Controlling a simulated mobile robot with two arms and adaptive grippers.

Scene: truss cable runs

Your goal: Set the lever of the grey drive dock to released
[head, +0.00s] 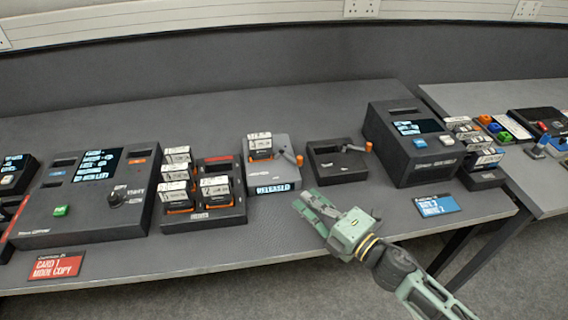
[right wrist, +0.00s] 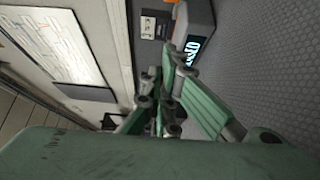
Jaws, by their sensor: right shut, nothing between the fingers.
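The grey drive dock (head: 286,180) stands on the bench near the middle of the head view. A drive (head: 259,144) with a white label and orange edge sits upright in it. The lit front display (head: 272,188) appears to read RELEASED. My right gripper (head: 306,202) is shut and empty, in front of and right of the dock, apart from the lever. It also shows in the right wrist view (right wrist: 163,85). My left gripper is not in view.
A black dock (head: 338,166) with an orange-tipped lever stands right of the grey dock. A rack of drives (head: 216,221) stands at its left. A copier box (head: 90,205) is further left, another dark box (head: 410,150) further right. Bench front is mostly clear.

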